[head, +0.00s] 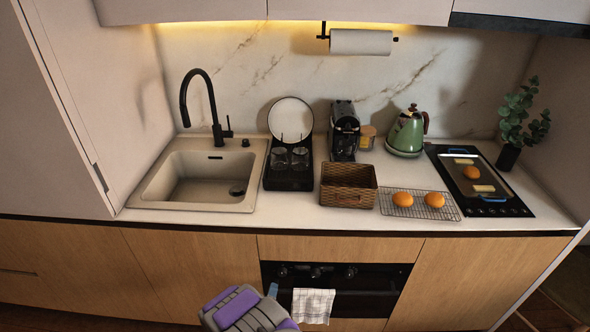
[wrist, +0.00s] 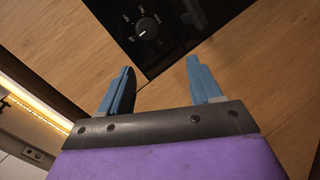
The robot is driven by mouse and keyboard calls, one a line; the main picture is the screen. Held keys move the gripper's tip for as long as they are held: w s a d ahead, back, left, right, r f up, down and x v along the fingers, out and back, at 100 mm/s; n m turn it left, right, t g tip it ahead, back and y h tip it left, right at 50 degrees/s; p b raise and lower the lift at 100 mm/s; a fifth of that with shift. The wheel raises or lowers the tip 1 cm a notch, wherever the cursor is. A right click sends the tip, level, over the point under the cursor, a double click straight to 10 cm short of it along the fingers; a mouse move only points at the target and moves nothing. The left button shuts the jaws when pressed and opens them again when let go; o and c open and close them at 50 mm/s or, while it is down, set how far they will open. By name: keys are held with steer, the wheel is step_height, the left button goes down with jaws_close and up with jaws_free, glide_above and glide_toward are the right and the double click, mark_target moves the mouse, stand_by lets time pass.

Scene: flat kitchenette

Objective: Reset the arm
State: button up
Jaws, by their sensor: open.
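My arm shows at the bottom of the head view as a purple and grey link, below the counter front and before the oven. In the wrist view my gripper (wrist: 160,88) is open, its two blue fingers apart with nothing between them. Past the fingers lie the wooden cabinet front and part of the black oven panel with a knob (wrist: 147,25).
A towel (head: 313,306) hangs on the oven (head: 375,278).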

steer(key=w+r+m+g, duration=0.3)
steer(key=r, duration=0.4)
steer(key=s+d+r+m+g+y, duration=0.1)
steer(key=s+d+r+g, duration=0.15)
steer(key=r, duration=0.45)
steer(key=s+d+r+m+g+y, duration=0.1)
steer(key=s+r+m+g, duration=0.15)
steer(key=r, duration=0.45)
steer(key=s+d+r+m+g+y, duration=0.1)
steer(key=s+d+r, duration=0.15)
steer(key=r, duration=0.35)
steer(key=s+d+r+m+g, duration=0.1)
steer(key=s+d+r, duration=0.4)
steer(key=s, duration=0.7)
steer(key=s+d+r+m+g+h, duration=0.1)
steer(key=s+d+r, duration=0.5)
steer(key=s, duration=0.6)
steer(key=s+d+r+m+g, duration=0.3)
steer(key=s+d+r+g, duration=0.1)
steer(key=s, duration=0.7)
steer(key=shift+s+d+r+g+h, duration=0.35)
steer(key=shift+d+r, duration=0.3)
steer(key=shift+d, duration=0.5)
